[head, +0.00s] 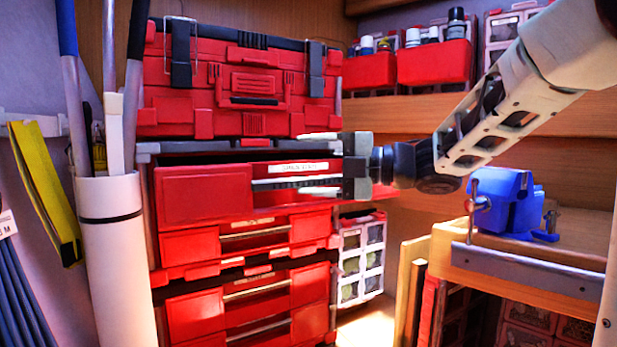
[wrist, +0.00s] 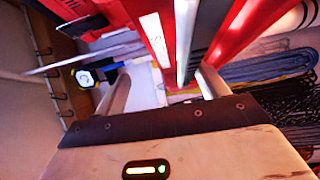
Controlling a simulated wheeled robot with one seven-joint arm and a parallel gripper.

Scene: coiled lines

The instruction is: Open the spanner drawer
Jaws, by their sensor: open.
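The red drawer (head: 205,193) at the top of the drawer stack carries a white label (head: 303,167) whose letters are too small to read surely. Its pale bar handle (head: 290,182) runs across the front below the label. My gripper (head: 303,163) is open at the right half of this drawer, one finger above the handle's level and one near it. In the wrist view, the handle (wrist: 186,40) and the label (wrist: 155,38) lie between the fingers (wrist: 165,78), the handle nearer the right finger. I cannot tell whether a finger touches it.
A red toolbox (head: 240,90) sits above the drawers, and more red drawers (head: 245,310) are below. A white tube (head: 112,260) with long rods stands at left. A blue vise (head: 505,200) sits on the wooden bench at right. Coiled lines (wrist: 275,85) show in the wrist view.

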